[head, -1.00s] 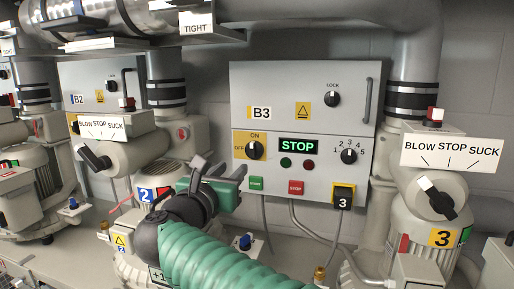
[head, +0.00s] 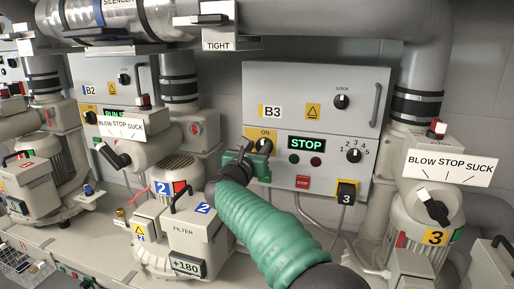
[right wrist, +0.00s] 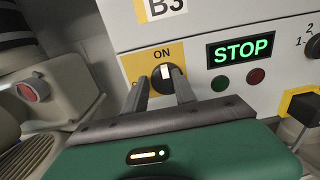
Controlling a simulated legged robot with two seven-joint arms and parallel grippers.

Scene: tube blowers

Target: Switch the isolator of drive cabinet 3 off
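Drive cabinet B3 (head: 317,84) is the grey box on the wall, with a lit green STOP display (head: 307,144). Its isolator is a black knob (head: 264,146) on a yellow plate (head: 262,133). In the right wrist view the isolator's knob (right wrist: 163,86) has its white mark pointing up at ON. My right gripper (head: 250,148) is at the isolator, with its two fingers apart, one on each side of the knob. Whether they touch it cannot be told. The OFF lettering is hidden in the head view. My left gripper is not in view.
A red stop button (head: 302,182) and a speed selector (head: 354,156) lie to the right on the cabinet. Below hangs a yellow-and-black plug marked 3 (head: 346,193). Blower 2's filter box (head: 193,235) stands left of my arm, and blower 3 (head: 425,225) stands to the right.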

